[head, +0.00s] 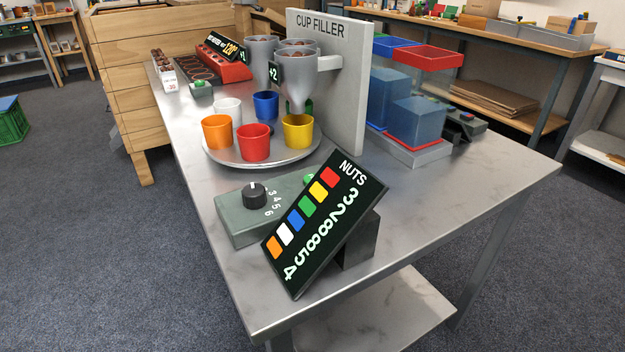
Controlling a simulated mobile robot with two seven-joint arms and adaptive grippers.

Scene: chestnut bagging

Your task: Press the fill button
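A grey-green control box (238,222) sits on the metal table in front of the cup filler. It carries a black knob (254,194) with numbers beside it. A green button (308,179) shows on the box's far right part, partly hidden behind the tilted NUTS display (322,225). The display has a column of coloured squares with a number beside each. A round plate (228,158) holds an orange cup (217,132), a red cup (255,143), a yellow cup (298,134) and others. A funnel (299,92) hangs above the yellow cup. Neither of my grippers is in view.
The CUP FILLER panel (344,100) stands upright behind the plate. Clear bins with a red rim (428,57) and blue rims stand to its right. A red tray (225,66) is at the far left end of the table (478,185). The table's right front area is clear.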

